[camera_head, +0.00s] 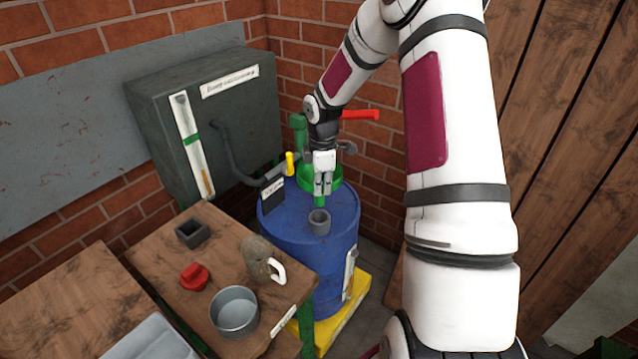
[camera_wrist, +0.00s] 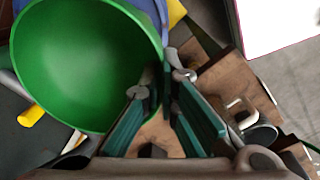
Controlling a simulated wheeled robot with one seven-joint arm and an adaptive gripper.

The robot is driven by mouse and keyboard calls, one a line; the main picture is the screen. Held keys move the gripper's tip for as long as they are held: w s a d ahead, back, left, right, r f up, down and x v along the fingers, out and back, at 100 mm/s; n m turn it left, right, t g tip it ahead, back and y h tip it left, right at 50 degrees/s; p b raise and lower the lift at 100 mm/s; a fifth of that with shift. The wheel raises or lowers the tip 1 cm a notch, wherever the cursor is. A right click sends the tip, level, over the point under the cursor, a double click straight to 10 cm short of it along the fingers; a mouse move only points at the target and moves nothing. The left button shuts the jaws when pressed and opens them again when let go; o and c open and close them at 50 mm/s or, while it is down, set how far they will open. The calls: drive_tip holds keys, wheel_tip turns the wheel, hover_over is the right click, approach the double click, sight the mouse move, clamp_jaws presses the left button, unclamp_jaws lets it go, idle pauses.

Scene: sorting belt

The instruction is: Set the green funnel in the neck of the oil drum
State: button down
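The blue oil drum (camera_head: 285,235) stands upright with a short grey neck (camera_head: 319,224) on its top. The green funnel (camera_head: 334,176) is above the drum lid, its spout pointing down close to the neck. I cannot tell whether the spout tip touches the neck, but it does not look seated inside. My gripper (camera_head: 322,188) is in front of the funnel and partly hides it. In the wrist view the funnel's open bowl (camera_wrist: 80,65) fills the left, and its rim lies between the fingertips of my gripper (camera_wrist: 160,84), which look closed on it.
A wooden table (camera_head: 160,255) at left holds a grey square block (camera_head: 192,233), a red cap (camera_head: 194,277), a mug (camera_head: 257,260) and a metal pot (camera_head: 234,312). A dark grey tank (camera_head: 225,110) with a hose stands behind. The drum rests on a yellow base (camera_head: 345,316).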

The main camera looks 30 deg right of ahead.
wheel_tip(320, 180, down, 5)
drive_tip(key=shift+r+b, duration=0.1)
drive_tip(key=shift+b, duration=1.1)
idle(0.4)
drive_tip(key=shift+f, duration=1.35)
drive_tip(key=shift+f+b, duration=0.5)
drive_tip(key=shift+f, duration=0.25)
drive_tip(key=shift+f+b, duration=0.4)
drive_tip(key=shift+f, duration=0.9)
idle(0.7)
